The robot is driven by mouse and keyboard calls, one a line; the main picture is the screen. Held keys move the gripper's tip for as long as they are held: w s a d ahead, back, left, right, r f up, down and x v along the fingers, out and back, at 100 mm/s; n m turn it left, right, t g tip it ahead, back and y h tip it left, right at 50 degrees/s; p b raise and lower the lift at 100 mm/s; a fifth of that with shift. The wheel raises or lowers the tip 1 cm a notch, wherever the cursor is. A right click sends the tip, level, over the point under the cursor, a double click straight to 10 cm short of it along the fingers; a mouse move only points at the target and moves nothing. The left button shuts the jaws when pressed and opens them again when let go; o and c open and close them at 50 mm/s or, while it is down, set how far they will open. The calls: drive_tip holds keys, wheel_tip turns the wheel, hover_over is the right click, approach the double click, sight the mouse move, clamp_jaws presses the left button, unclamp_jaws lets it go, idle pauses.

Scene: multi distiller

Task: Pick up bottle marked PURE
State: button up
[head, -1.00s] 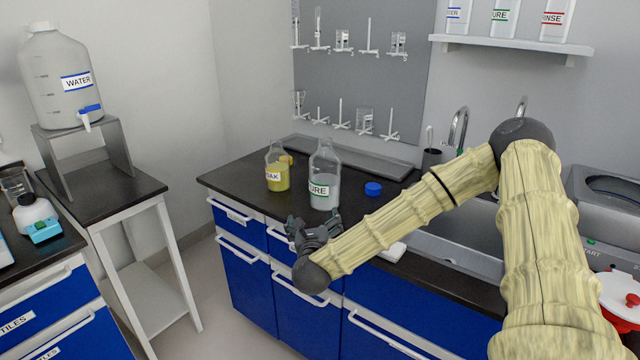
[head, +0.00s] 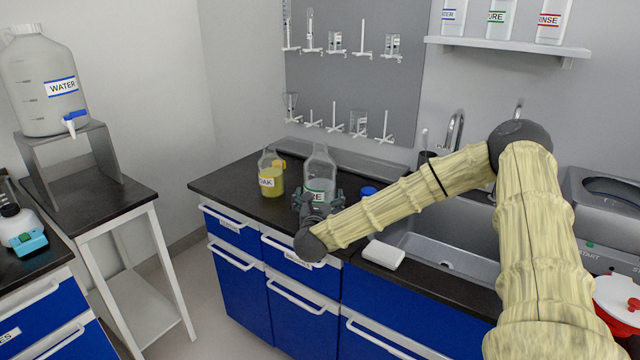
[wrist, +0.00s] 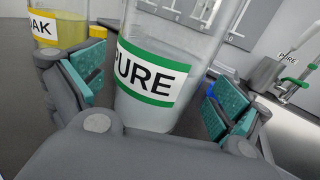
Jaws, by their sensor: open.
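The bottle marked PURE (head: 320,164) is clear glass with a green-edged white label and stands upright on the black counter. It fills the middle of the wrist view (wrist: 150,77), its label facing the camera. My gripper (head: 319,199) is in front of the bottle and hides its lower part in the head view. In the wrist view my gripper (wrist: 160,95) is open, with one teal-padded finger on each side of the bottle. A gap shows between the bottle and the right pad. I cannot tell whether the left pad touches it.
A bottle of yellow liquid (head: 270,179), its label ending in AK, stands just left of the PURE bottle. A blue cap (head: 368,192) lies to the right. A sink (head: 450,240) and white block (head: 383,254) are further right. A shelf (head: 510,48) holds wash bottles, one also marked URE.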

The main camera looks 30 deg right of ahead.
drive_tip(key=shift+x, duration=1.7)
drive_tip(key=shift+c, duration=0.4)
drive_tip(key=shift+r, duration=0.1)
drive_tip(key=c, duration=1.7)
drive_tip(key=shift+r, duration=0.1)
